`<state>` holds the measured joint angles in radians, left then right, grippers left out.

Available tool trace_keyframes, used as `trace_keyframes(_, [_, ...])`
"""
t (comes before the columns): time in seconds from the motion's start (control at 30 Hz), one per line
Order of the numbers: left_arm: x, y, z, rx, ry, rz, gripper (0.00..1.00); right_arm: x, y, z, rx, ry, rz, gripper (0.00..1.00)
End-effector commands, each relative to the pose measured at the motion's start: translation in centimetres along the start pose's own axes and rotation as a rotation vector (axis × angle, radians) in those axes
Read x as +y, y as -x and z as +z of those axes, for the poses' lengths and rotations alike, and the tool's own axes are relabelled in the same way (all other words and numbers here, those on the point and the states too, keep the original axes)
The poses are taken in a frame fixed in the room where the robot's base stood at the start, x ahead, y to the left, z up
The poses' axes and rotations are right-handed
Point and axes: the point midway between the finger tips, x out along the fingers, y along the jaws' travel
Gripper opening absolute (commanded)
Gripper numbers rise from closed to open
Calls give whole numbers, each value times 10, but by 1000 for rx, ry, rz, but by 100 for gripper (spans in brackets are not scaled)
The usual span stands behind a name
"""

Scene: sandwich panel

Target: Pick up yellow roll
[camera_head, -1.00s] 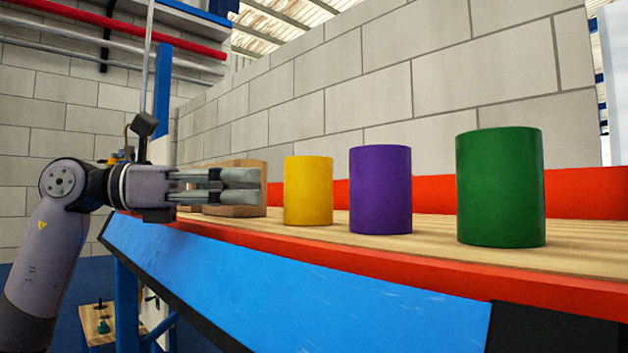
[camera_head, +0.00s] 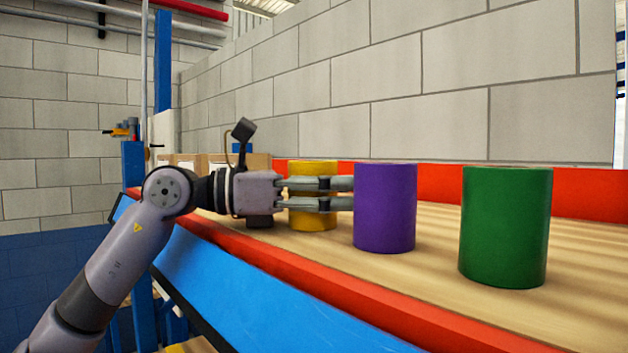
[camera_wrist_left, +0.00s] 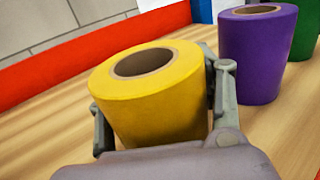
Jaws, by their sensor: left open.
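The yellow roll (camera_head: 313,223) stands upright on the wooden shelf, partly hidden behind my left gripper (camera_head: 340,194) in the head view. In the left wrist view the yellow roll (camera_wrist_left: 150,98) stands between the two open fingers of my left gripper (camera_wrist_left: 157,105), one finger on each side. The right finger is very close to its side; I cannot tell whether it touches. My right gripper is not in view.
A purple roll (camera_head: 385,208) stands just right of the yellow one, close to my left fingertips in the head view. A green roll (camera_head: 505,226) stands farther right. Wooden boxes (camera_head: 258,161) are behind the wrist. A red edge (camera_head: 300,275) runs along the shelf front.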

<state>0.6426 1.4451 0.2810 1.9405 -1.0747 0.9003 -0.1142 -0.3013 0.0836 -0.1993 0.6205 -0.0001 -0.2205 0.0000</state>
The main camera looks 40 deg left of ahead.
Motion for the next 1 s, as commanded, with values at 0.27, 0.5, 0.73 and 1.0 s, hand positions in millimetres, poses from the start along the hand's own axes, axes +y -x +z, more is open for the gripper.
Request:
trace_keyframes(0.27, [0, 0, -1, 0, 0, 0, 54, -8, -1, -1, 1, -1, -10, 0])
trace_keyframes(0.5, [0, 0, -1, 0, 0, 0, 38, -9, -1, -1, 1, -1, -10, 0])
trace_keyframes(0.73, [0, 0, -1, 0, 0, 1, 23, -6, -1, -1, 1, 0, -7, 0])
trace_keyframes(1.0, [0, 0, 0, -1, 0, 1, 14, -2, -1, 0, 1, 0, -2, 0])
